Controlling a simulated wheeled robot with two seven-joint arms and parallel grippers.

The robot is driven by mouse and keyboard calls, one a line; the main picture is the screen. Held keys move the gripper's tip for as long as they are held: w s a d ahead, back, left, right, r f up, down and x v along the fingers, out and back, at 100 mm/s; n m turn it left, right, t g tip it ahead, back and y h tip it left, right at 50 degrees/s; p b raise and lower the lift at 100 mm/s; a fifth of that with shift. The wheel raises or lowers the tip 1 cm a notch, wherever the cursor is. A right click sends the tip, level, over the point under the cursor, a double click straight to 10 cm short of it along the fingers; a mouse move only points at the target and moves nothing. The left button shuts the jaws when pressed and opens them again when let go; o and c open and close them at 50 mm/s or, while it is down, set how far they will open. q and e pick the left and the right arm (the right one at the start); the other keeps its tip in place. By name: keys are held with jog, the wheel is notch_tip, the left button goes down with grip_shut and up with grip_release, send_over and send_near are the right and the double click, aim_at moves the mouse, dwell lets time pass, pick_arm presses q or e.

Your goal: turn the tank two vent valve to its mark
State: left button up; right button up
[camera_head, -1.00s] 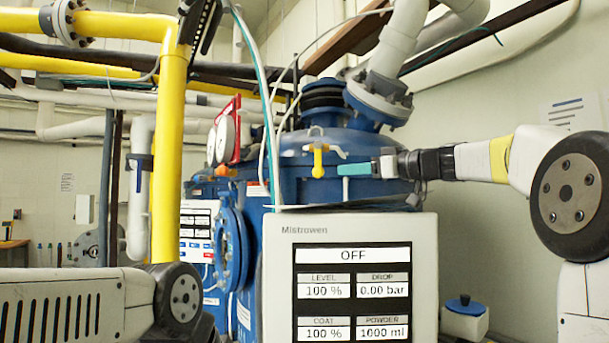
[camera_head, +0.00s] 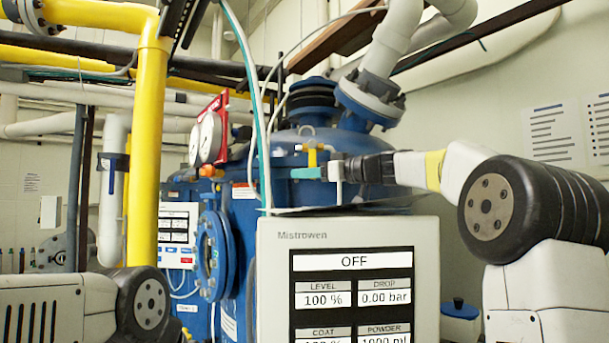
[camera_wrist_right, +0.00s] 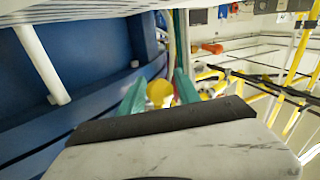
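The vent valve (camera_head: 312,156) is a small yellow lever on a light stem at the top of the blue tank. My right gripper (camera_head: 298,173) reaches in from the right with its teal fingers at the lever's lower end. In the right wrist view the lever's yellow rounded end (camera_wrist_right: 160,94) sits between the two spread teal fingers, with a gap seeming to show on each side. I cannot tell whether either finger touches it. No mark for the valve can be made out. My left arm shows at the lower left, but its gripper is out of view.
The Mistrowen panel box (camera_head: 345,228) reads OFF and stands below my right gripper. Red-framed gauges (camera_head: 207,137) and hanging hoses are left of the valve. A yellow pipe (camera_head: 147,150) rises farther left. A grey flanged pipe (camera_head: 370,100) stands above right.

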jog(key=shift+w+a, duration=0.4)
jog(key=shift+a, duration=0.15)
grip_shut()
dwell(1.1)
